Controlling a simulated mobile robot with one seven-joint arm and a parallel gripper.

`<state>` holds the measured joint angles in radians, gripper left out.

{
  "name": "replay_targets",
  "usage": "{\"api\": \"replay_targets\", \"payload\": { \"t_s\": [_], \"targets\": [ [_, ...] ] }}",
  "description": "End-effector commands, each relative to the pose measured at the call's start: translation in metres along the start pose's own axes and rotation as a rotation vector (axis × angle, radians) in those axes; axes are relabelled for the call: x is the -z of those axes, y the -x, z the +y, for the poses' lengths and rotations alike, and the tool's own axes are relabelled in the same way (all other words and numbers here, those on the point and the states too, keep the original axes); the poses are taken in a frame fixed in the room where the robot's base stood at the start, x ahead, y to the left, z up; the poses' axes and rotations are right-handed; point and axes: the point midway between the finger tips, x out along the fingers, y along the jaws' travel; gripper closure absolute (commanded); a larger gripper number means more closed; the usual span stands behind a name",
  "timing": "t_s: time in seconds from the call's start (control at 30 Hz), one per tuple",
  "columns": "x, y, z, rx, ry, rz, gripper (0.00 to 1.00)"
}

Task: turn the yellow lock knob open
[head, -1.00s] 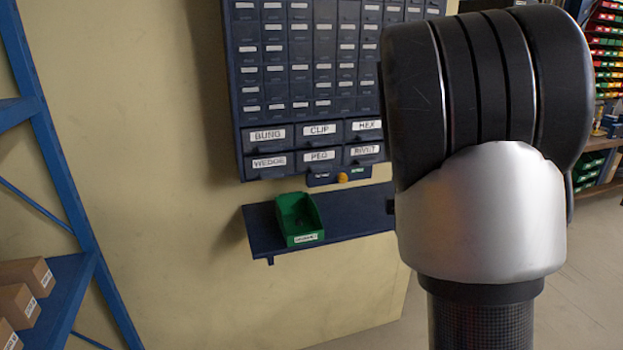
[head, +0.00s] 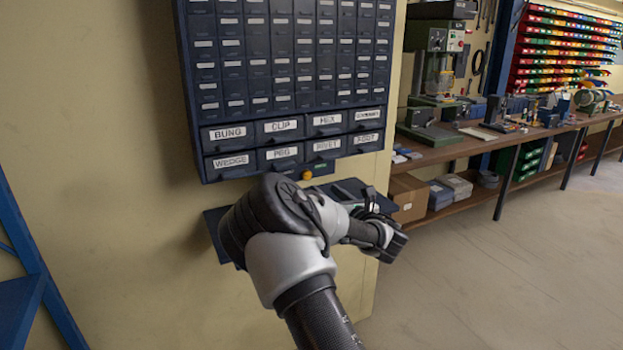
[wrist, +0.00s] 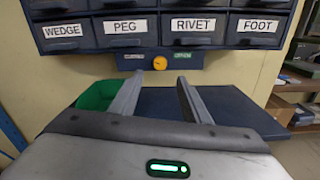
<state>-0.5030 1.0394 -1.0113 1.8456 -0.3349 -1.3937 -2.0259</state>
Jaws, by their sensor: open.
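The yellow lock knob (wrist: 159,63) sits on a dark strip under the lowest drawer row in the wrist view, between a grey label and a green label. It also shows in the head view (head: 307,175), just above my arm. My gripper (wrist: 154,80) is open and empty, its two fingers pointing toward the strip. The knob appears between the fingertips in the picture, beyond them and apart from them. In the head view my gripper (head: 385,240) is small and partly hidden by my wrist.
The drawer cabinet (head: 285,85) hangs on the wall above, with labelled drawers. A blue shelf (wrist: 235,105) lies below the knob, with a green bin (wrist: 97,95) at its left. A workbench (head: 470,145) stands at the right.

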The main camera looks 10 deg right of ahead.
Motion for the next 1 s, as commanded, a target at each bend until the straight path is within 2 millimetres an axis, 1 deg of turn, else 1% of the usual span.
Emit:
{"api": "replay_targets", "payload": {
  "t_s": [0.03,0.1,0.3,0.4,0.5,0.7,0.93,1.0],
  "targets": [
    [-0.001,-0.012,0.0,-0.002,0.002,-0.001,0.57],
    [0.0,-0.027,0.0,-0.001,0.001,0.0,0.57],
    [-0.001,-0.068,-0.001,-0.001,0.0,-0.001,0.57],
    [0.0,-0.084,0.0,-0.001,-0.001,0.0,0.57],
    [0.0,-0.095,-0.001,0.0,0.0,0.0,0.57],
    [-0.001,-0.105,-0.001,0.001,-0.002,-0.001,0.57],
    [0.0,-0.105,-0.001,0.002,-0.002,-0.001,0.57],
    [0.0,-0.105,-0.001,0.002,-0.002,-0.001,0.69]
  ]
}}
